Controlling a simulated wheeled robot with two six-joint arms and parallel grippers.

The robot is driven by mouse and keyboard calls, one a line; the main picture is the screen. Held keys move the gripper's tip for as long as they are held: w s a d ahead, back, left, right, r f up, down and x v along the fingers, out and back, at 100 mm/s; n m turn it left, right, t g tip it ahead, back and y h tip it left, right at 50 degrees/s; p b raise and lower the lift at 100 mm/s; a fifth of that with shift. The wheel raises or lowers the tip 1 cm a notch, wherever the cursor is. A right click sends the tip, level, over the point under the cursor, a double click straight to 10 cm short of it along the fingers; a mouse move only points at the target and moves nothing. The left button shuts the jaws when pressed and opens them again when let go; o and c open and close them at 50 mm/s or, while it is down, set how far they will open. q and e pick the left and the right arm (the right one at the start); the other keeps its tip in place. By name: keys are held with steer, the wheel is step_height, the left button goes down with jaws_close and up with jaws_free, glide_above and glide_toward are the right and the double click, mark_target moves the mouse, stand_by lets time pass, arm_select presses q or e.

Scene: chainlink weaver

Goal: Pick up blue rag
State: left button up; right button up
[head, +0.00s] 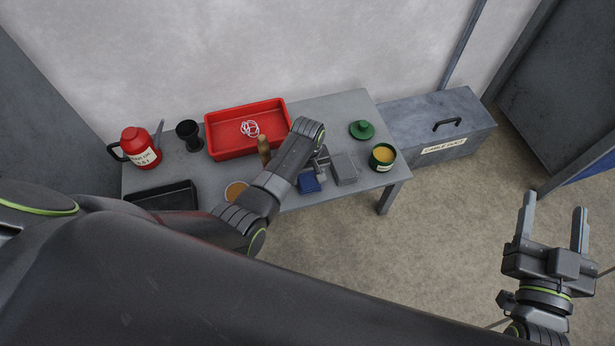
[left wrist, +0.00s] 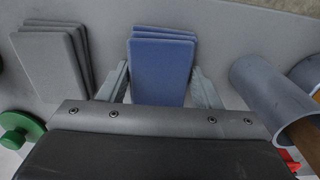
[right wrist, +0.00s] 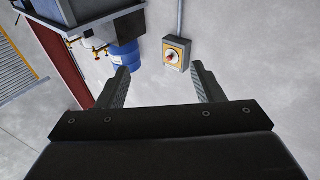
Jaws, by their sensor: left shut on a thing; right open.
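The blue rag (head: 309,183) is a folded stack lying on the grey table, right of centre near its front edge. It also shows in the left wrist view (left wrist: 162,65), between the two fingers. My left gripper (head: 318,165) reaches down over it and is shut on it; the fingers (left wrist: 160,88) stand on either side of the stack. Whether the rag is lifted off the table cannot be told. My right gripper (head: 553,220) is open and empty, off to the right away from the table; the right wrist view shows its fingers (right wrist: 163,85) apart.
A grey folded stack (head: 344,168) lies right beside the blue rag. A green-labelled tin (head: 382,157), green lid (head: 362,130), red tray (head: 217,138), red jug (head: 140,148), black cup (head: 188,132) and black tray (head: 165,197) stand around. A grey chest (head: 470,122) is right of the table.

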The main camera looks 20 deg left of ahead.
mark_target(307, 175)
arm_select(q)
steer(key=shift+c, duration=0.2)
step_height(307, 175, up, 2)
steer(key=shift+p, duration=0.55)
steer(key=shift+r+p, duration=0.5)
steer(key=shift+r, duration=0.35)
step_height(307, 175, up, 4)
steer(key=shift+p, duration=0.95)
steer(key=shift+r+p, duration=0.35)
steer(key=shift+r, duration=0.8)
arm_select(e)
steer(key=s+a+f+g+y, duration=0.1)
steer(key=s+f+g, duration=0.6)
steer(key=f, duration=0.3)
steer(key=s+a+f+m+g+y, duration=0.1)
steer(key=s+a+f+g+y, duration=0.1)
steer(key=s+f+g, duration=0.5)
steer(key=shift+s+f+g, duration=0.2)
steer(key=shift+f+g, duration=0.7)
steer(key=shift+f, duration=0.85)
arm_select(q)
steer(key=o, duration=0.4)
steer(key=shift+c, duration=1.4)
